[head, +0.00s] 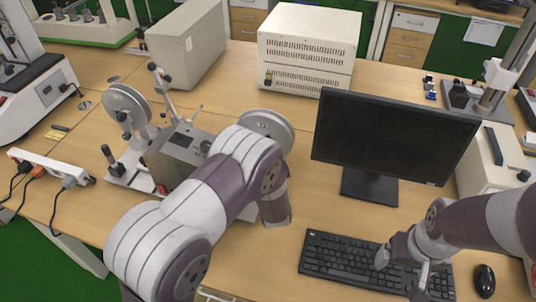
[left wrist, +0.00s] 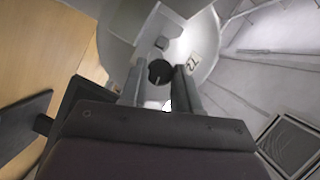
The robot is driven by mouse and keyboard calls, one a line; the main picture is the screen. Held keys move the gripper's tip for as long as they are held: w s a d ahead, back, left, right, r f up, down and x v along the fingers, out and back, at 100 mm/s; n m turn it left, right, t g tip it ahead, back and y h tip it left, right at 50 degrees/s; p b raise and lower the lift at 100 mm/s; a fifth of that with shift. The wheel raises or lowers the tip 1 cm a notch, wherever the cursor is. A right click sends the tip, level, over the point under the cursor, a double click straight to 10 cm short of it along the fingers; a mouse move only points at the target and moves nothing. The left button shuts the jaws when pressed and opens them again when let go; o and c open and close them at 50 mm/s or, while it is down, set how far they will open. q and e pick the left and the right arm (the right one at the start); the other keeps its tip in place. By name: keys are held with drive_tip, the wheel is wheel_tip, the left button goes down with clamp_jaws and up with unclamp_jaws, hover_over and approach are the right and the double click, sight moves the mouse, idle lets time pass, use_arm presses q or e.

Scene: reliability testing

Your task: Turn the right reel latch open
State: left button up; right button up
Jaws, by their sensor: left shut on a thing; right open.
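The right reel (head: 267,124), a silver disc, stands at the right side of the grey reel machine (head: 180,152), partly hidden by my left arm. In the left wrist view the reel's pale disc (left wrist: 205,45) fills the upper middle, with a small black latch knob (left wrist: 160,71) at its hub. My left gripper (left wrist: 160,82) has its two fingers on either side of this knob and is shut on it. The head view hides the left fingers behind my arm. My right gripper (head: 402,275) is open and empty over the keyboard (head: 345,262).
The left reel (head: 127,103) is on the machine's other side. A monitor (head: 390,135) stands to the right, with a mouse (head: 485,281) at the front right. A white box (head: 308,45) stands behind. A power strip (head: 50,167) lies at the left edge.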

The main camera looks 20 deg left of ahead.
use_arm(q)
drive_tip(key=shift+f+m, duration=0.1)
drive_tip(key=shift+m, duration=0.8)
drive_tip(key=shift+t, duration=0.3)
drive_tip(key=o, duration=1.1)
drive_tip(key=shift+d, duration=0.1)
drive_tip(key=shift+c, duration=0.2)
drive_tip(key=f+b+v, duration=0.1)
drive_tip(key=v, duration=1.1)
drive_tip(key=shift+s+d+r+b, duration=0.3)
drive_tip(key=shift+s+r, duration=0.05)
drive_tip(key=shift+r, duration=0.1)
